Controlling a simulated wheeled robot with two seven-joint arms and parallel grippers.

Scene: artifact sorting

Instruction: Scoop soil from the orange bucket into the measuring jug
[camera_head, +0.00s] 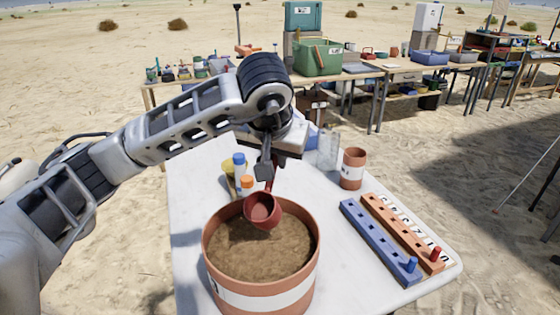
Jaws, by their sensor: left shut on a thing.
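The orange bucket (220,281) stands at the near edge of the white table, holding brown soil (255,252). My left gripper (265,171) is above the bucket's far side, shut on the handle of a red scoop (262,209). The scoop's bowl hangs over the far part of the bucket, in front of its rim. I cannot tell whether it touches the soil; no soil is clearly visible in it. My right gripper is not in view.
A terracotta cup (353,168) stands right of the clear container. Blue (375,243) and orange (400,230) peg racks lie at the right. Small capped bottles (240,161) stand behind the bucket. Bare tabletop lies between bucket and racks. Other loaded tables stand farther back.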

